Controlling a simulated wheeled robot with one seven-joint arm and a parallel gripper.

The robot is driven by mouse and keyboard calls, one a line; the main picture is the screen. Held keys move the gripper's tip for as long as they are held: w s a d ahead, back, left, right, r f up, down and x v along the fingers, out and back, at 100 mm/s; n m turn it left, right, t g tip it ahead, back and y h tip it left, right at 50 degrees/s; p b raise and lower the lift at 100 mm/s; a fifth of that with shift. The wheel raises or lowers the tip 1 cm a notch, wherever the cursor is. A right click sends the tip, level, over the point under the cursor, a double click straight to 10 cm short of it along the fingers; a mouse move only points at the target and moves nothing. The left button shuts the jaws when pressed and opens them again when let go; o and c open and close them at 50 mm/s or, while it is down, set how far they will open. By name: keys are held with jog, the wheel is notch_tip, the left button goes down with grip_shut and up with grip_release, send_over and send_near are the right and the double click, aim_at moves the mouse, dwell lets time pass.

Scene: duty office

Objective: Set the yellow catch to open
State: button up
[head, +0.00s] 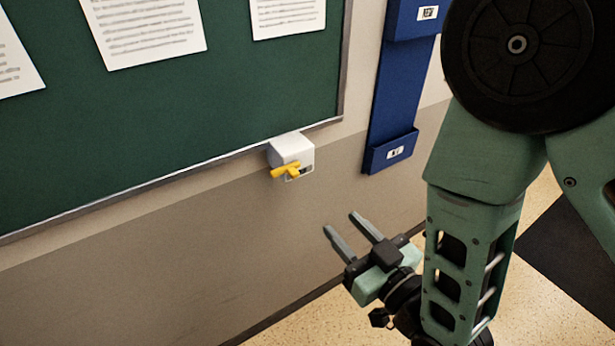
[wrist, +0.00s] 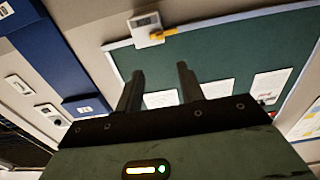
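The yellow catch (head: 286,170) is a small lever on the front of a white box (head: 292,150) fixed to the wall at the lower edge of the green board. In the head view its handle points to the left, roughly level. In the wrist view the catch (wrist: 163,34) and the white box (wrist: 145,28) show near the top, beyond the fingers. My gripper (head: 346,226) is open and empty, below and to the right of the catch, apart from it. The gripper's two fingers (wrist: 160,82) stand apart in the wrist view.
The green board (head: 200,110) with several papers hangs left of and above the box. A blue wall holder (head: 392,95) hangs to the right. The wall below the board (head: 170,260) is bare. The speckled floor (head: 320,310) is clear near my gripper.

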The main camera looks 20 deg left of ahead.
aim_at(297, 174)
jog(key=p+x, duration=0.4)
jog(key=x, duration=1.1)
jog(key=shift+w+a, duration=0.1)
jog(key=shift+a, duration=0.05)
grip_shut()
